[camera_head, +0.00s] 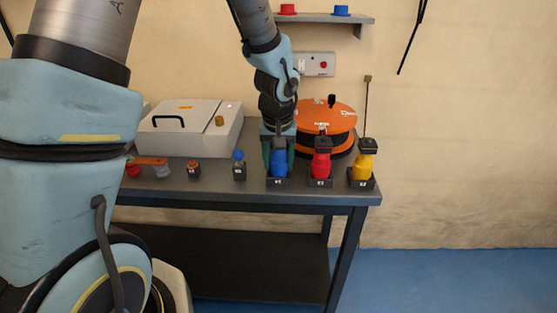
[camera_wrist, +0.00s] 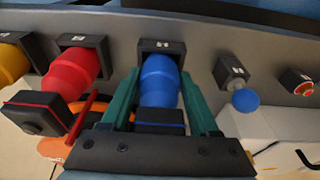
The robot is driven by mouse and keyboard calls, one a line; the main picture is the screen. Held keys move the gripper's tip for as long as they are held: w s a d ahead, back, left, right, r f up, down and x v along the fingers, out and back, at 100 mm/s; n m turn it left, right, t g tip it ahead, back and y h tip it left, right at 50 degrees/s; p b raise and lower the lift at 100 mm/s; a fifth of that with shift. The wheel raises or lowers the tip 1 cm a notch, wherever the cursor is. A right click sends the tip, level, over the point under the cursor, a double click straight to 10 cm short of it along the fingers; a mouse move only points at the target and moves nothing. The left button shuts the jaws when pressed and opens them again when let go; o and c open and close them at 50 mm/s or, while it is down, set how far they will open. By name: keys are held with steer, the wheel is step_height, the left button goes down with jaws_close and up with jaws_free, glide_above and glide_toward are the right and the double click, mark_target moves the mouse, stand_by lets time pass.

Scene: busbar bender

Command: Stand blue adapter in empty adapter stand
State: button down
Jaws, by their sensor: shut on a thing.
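The blue adapter (camera_head: 279,164) is upright between the green fingers of my gripper (camera_head: 279,152), which are shut on it. Its lower end is at a dark numbered adapter stand (camera_head: 278,182) on the workbench and appears to be inside it. In the wrist view my gripper (camera_wrist: 160,78) has one finger on each side of the blue adapter (camera_wrist: 160,80), and the stand (camera_wrist: 162,45) is at the adapter's far end. I cannot tell whether the adapter is fully seated.
A red adapter (camera_head: 321,163) and a yellow adapter (camera_head: 363,165) stand in their own stands to the right. Smaller holders, one with a blue ball-topped piece (camera_head: 238,160), are to the left. An orange cable reel (camera_head: 335,118) and a white case (camera_head: 185,120) are behind.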

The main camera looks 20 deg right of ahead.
steer(key=shift+f, duration=0.4)
steer(key=shift+c, duration=0.3)
jaws_free()
step_height(320, 180, up, 11)
steer(key=s+b, duration=0.2)
steer(key=shift+a+f, duration=0.15)
steer(key=shift+a, duration=0.3)
